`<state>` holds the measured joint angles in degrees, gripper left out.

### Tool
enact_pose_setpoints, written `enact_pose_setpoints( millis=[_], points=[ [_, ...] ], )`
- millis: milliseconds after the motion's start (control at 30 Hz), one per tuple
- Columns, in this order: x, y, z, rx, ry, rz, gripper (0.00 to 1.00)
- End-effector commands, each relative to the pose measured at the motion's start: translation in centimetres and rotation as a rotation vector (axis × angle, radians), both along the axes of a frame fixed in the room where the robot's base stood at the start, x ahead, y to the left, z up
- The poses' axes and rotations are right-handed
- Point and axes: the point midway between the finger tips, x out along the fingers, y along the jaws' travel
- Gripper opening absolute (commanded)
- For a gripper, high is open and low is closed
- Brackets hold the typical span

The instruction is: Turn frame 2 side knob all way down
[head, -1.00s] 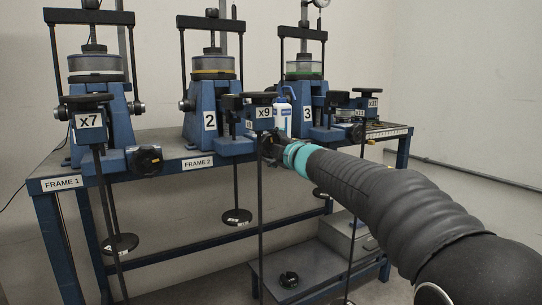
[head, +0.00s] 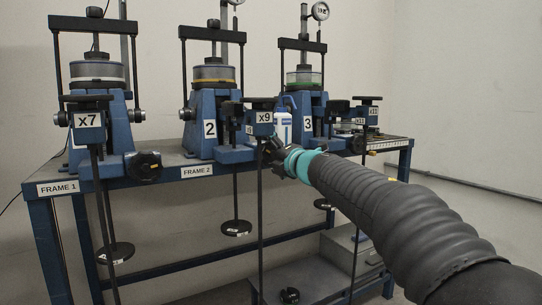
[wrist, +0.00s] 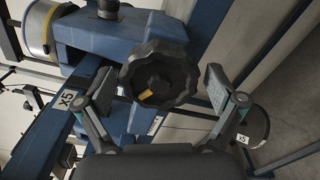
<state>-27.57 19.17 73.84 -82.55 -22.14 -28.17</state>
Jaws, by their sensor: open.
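Frame 2 (head: 200,135) is the blue middle stand with the plate "2" and a yellow-ringed cell (head: 214,74). Its side knob (wrist: 160,75), black, lobed and with a yellow mark, faces the wrist camera. My gripper (wrist: 160,88) is open, with one finger left and one right of the knob. A gap shows on both sides, and I cannot tell how deep the fingers reach.
Frame 1's side knob (head: 148,166) sticks out at the left. The x9 weight hanger (head: 264,118) and its rod stand close to my gripper. The bench edge (head: 197,171) runs below.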

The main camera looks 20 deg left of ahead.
Motion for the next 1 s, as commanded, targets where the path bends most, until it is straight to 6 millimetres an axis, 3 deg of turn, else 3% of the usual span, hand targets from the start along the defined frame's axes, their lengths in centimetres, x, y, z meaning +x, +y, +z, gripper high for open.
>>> enact_pose_setpoints(
  millis=[500,867,1000],
  points=[
    [-3.3,-3.9,-0.1,0.0,0.0,-0.001,0.94],
    [-3.6,-4.2,0.0,0.001,0.001,0.0,0.94],
    [-3.6,-4.4,1.5,0.002,-0.002,-0.003,0.94]
  ],
)
